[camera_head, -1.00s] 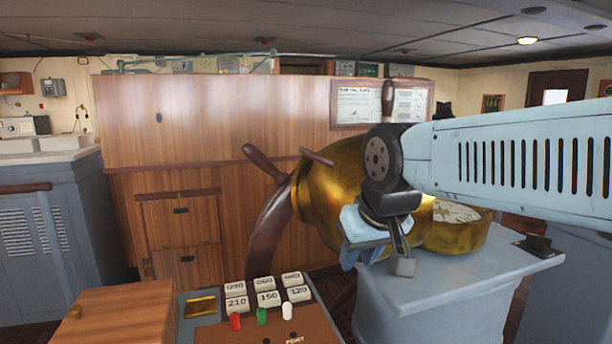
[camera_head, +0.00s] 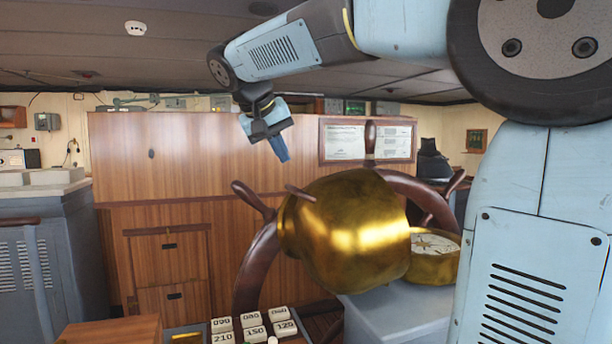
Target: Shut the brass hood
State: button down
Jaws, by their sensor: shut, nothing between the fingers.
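The brass hood (camera_head: 345,235) is a large, shiny, rounded golden shell, tipped open to the left of the compass. The compass bowl (camera_head: 436,272) is brass, and its pale card shows uncovered at the hood's right edge. Both are at the grey pedestal (camera_head: 385,318). My gripper (camera_head: 281,152) is shut and empty, with blue fingers pointing down. In the picture it is above and left of the hood, apart from it, in front of the wood panelling. My arm covers the area right of the bowl.
A wooden ship's wheel (camera_head: 258,265) stands by the hood, with spokes reaching up left and right of it. A wooden cabinet (camera_head: 200,150) stands behind. Open air surrounds my gripper.

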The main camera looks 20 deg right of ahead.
jog(key=shift+h, duration=0.3)
jog(key=x, duration=0.3)
jog(key=w+x, duration=0.1)
jog(key=x, duration=0.5)
jog(key=shift+w+r, duration=0.15)
jog(key=shift+w, duration=0.1)
jog(key=shift+d+r, duration=0.15)
jog(key=shift+d, duration=0.8)
jog(key=shift+d+r, duration=0.15)
jog(key=shift+d, duration=0.85)
